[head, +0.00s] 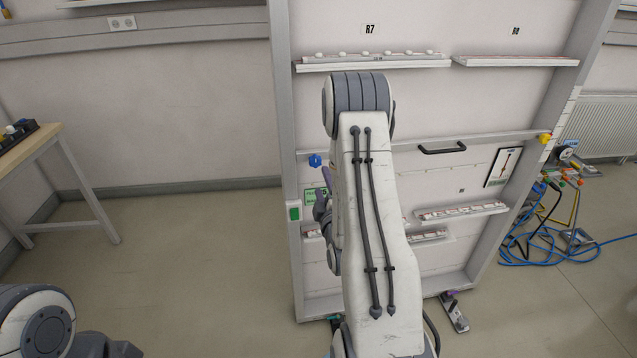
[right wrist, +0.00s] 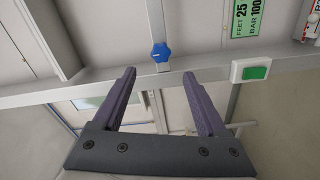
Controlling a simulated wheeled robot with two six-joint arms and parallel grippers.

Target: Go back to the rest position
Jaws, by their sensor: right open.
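My right arm (head: 375,220) is raised in front of the upright lightbox frame (head: 283,120) and hides part of its middle. My right gripper (head: 322,203) shows partly beside the arm, near the frame's left side. In the right wrist view its two purple-grey fingers (right wrist: 160,76) are spread apart with nothing between them. The blue knob (right wrist: 160,53) on a rail shows just beyond the fingertips, apart from them as far as I can tell. Part of my left arm (head: 40,322) is at the lower left; its gripper is not in view.
A green button (head: 294,213) is on the frame's left post. Ledges (head: 373,66) and a black handle (head: 442,149) cross the panel. A wooden table (head: 28,148) stands left. Blue hose (head: 545,256) lies at right. Floor between table and frame is clear.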

